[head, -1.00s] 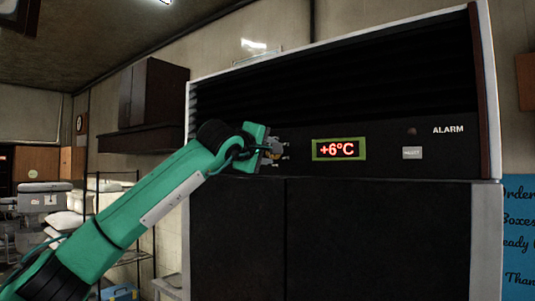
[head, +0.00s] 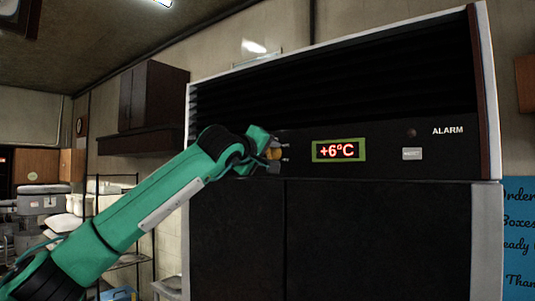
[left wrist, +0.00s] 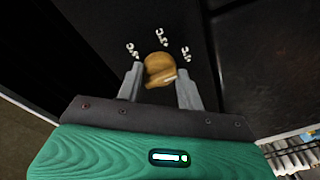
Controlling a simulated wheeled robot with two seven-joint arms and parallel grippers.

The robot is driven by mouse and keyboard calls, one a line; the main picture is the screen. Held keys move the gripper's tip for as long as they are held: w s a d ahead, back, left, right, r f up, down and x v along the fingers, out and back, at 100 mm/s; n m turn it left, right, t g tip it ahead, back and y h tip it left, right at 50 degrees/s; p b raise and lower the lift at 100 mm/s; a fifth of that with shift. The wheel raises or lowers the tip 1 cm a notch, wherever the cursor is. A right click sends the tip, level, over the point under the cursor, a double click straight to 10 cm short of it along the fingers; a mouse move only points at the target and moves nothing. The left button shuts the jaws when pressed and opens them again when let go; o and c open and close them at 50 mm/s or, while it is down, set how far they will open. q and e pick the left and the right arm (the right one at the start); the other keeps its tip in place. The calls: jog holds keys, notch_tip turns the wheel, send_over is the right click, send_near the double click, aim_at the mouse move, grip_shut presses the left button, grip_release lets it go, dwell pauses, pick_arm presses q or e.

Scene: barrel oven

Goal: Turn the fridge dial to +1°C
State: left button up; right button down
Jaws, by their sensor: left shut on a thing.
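My left gripper (head: 274,154) reaches the panel left of the display. In the left wrist view, my left gripper (left wrist: 159,82) has one finger on each side of the dial and is shut on it. My right gripper is not in view.
A reset-type button (head: 412,154) and a dark alarm lamp (head: 411,132) are on the panel right of the display. Dark fridge doors (head: 375,235) are below. A shelf rack (head: 124,181) and a wall cabinet (head: 152,94) stand to the left.

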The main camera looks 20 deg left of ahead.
pick_arm(q)
jog(key=shift+r, duration=0.1)
jog(key=o, duration=1)
jog(key=shift+c, duration=0.2)
jog(key=shift+s, duration=0.2)
jog(key=b+v, duration=0.6)
jog(key=v, duration=0.7)
jog(key=shift+s, duration=0.2)
